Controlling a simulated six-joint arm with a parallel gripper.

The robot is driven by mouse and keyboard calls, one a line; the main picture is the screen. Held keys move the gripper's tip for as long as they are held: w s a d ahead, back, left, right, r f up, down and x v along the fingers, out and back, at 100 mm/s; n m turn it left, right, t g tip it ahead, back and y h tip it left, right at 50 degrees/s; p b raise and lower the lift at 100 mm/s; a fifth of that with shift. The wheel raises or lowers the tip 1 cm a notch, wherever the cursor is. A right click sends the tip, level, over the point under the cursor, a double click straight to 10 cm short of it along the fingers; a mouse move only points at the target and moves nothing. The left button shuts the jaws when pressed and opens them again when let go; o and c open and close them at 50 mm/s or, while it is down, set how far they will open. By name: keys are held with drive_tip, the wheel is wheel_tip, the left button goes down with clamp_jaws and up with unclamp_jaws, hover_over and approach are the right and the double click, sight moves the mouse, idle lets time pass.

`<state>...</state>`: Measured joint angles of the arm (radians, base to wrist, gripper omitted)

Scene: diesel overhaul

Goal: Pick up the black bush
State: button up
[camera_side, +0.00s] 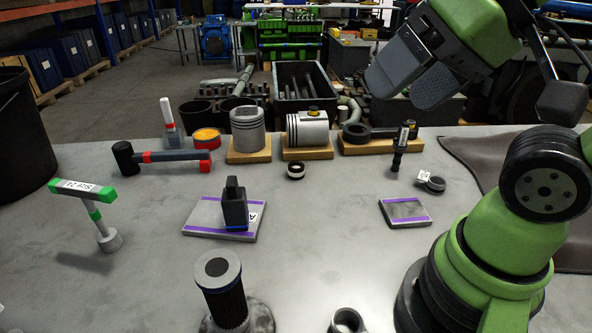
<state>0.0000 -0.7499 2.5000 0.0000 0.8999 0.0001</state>
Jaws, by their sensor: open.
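A short black ring with a pale band (296,171), which looks like the black bush, sits on the grey table in front of the piston stands. My gripper (401,93) is at the upper right, raised above the table, tilted, with its two grey fingers apart and nothing between them. It is up and to the right of the ring, well clear of it. The ring is fully in view.
A black block (234,207) stands on a purple-edged plate (200,219); a smaller plate (404,212) lies right. A tagged ring (434,184), black upright tool (399,150), hammer (170,156) and dark ribbed cylinder (224,293) surround clear table.

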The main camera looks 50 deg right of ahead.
idle(0.4)
drive_tip(key=shift+c, duration=0.6)
